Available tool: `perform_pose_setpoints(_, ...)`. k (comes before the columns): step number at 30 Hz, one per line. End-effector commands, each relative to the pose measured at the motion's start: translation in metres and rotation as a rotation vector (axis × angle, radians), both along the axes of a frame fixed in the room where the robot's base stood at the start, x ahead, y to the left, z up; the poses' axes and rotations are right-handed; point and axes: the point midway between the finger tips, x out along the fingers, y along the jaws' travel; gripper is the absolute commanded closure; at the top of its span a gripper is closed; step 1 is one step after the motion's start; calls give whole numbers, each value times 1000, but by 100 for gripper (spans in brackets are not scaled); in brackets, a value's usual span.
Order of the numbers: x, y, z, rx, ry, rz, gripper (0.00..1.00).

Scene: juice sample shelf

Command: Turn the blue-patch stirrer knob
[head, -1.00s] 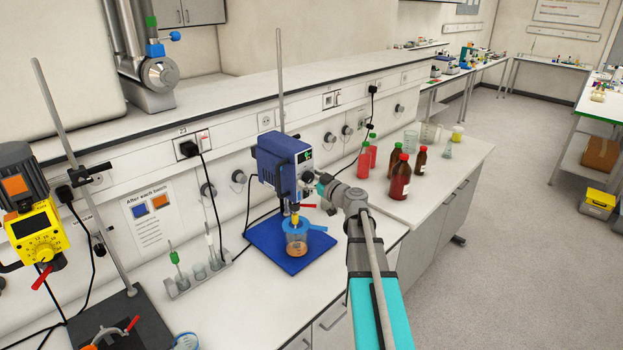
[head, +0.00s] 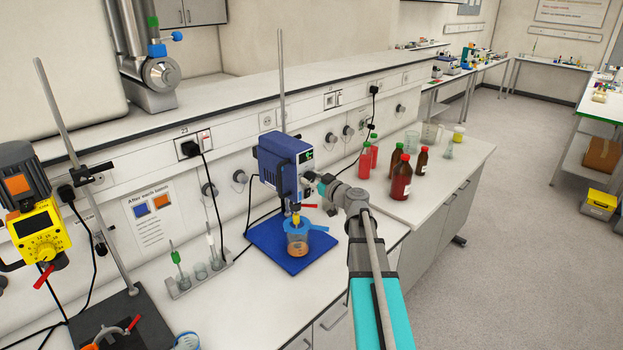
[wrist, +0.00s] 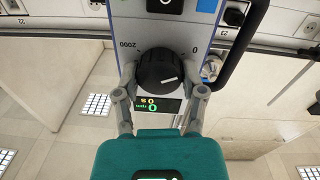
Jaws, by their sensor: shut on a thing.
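The stirrer (head: 280,160) with the dark blue housing stands on a rod over a blue base plate (head: 262,250). In the wrist view its black knob (wrist: 160,70) fills the middle, under an upside-down scale marked 0 and 2000. A white pointer line on the knob points toward the right. A blue patch (wrist: 207,5) shows at the top edge of the panel. My gripper (wrist: 160,78) has one finger on each side of the knob and is shut on it. In the head view my gripper (head: 320,182) is at the stirrer's front, its fingers mostly hidden.
A lidded beaker (head: 298,240) with brownish liquid sits under the stirrer. A yellow stirrer (head: 40,232) with an orange patch stands at the left. Red and brown bottles (head: 400,178) stand on the bench beyond my arm. A small tube rack (head: 198,278) is left of the blue base.

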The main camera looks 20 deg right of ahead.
Motion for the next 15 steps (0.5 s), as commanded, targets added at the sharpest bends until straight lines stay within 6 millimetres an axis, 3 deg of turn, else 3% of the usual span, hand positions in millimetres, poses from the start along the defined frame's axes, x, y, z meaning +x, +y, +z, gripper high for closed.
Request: perform_pose_setpoints(15,1,-1,1,325,115,-2,94)
